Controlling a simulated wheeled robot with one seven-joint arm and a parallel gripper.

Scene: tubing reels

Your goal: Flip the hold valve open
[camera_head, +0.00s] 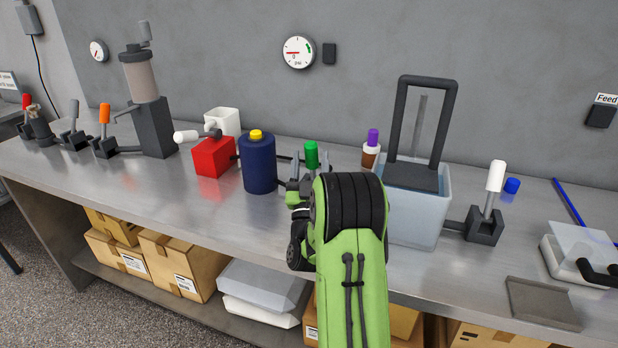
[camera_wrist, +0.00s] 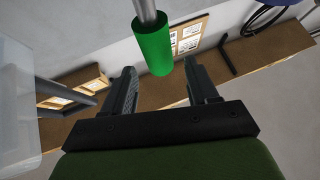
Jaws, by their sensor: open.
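No label in view marks which lever is the hold valve. A green-handled lever (camera_head: 311,154) stands right at my gripper (camera_head: 309,170), which is open and empty. In the wrist view the green handle (camera_wrist: 152,50) hangs on a grey rod just ahead of and between my open fingers (camera_wrist: 160,70), with gaps on both sides. The base of this lever is hidden behind my arm in the head view.
A dark blue canister (camera_head: 258,167) and red box (camera_head: 213,158) stand left of my gripper. A clear tank (camera_head: 418,215) with a black frame (camera_head: 400,120), and a brown bottle with a purple cap (camera_head: 372,140), stand to the right. A psi gauge (camera_head: 298,52) hangs behind.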

